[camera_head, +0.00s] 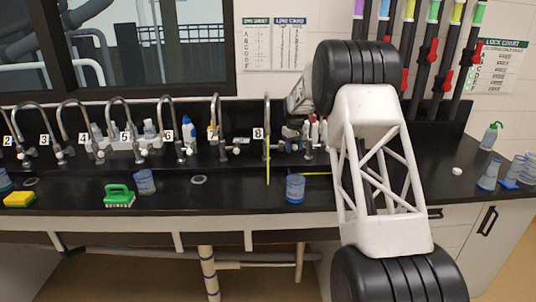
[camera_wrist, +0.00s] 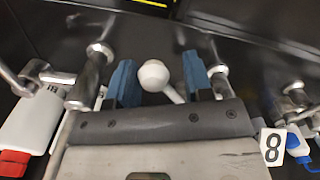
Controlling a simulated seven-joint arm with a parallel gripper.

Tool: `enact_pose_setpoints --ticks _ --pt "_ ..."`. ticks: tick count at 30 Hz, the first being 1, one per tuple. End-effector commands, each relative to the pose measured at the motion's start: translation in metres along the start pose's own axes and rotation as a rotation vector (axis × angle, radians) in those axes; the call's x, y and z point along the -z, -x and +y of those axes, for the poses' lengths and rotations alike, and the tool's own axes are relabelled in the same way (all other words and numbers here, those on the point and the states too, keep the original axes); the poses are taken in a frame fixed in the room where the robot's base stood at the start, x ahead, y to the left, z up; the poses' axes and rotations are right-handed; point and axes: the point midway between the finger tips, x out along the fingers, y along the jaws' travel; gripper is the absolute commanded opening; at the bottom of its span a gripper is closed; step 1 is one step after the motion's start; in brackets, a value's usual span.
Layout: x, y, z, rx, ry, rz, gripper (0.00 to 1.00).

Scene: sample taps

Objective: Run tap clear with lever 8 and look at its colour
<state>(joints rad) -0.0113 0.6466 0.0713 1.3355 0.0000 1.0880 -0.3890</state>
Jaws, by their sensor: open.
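The number 8 card (camera_head: 258,133) hangs by a tall curved tap (camera_head: 266,105) in the head view. A thin yellow-green vertical streak (camera_head: 267,163), which looks like running liquid, shows below this tap. My gripper (camera_head: 305,128) is at the tap row just right of the card, partly hidden by my arm. In the wrist view my open gripper (camera_wrist: 160,82) has its blue fingers on either side of a white ball-ended lever (camera_wrist: 153,75), with gaps at both sides. The card 8 (camera_wrist: 271,145) shows at the lower right there.
Other numbered taps stand to the left, such as number 6 (camera_head: 168,135). A blue beaker (camera_head: 295,188) stands on the counter in front of my gripper. A green brush (camera_head: 118,196) lies further left. A lock chart (camera_head: 500,62) hangs on the right wall.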

Motion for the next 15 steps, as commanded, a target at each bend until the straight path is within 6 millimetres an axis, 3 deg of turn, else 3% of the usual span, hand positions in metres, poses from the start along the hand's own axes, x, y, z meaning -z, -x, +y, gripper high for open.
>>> enact_pose_setpoints --ticks 15 --pt "0.0 0.001 -0.048 0.0 0.0 0.001 0.47"
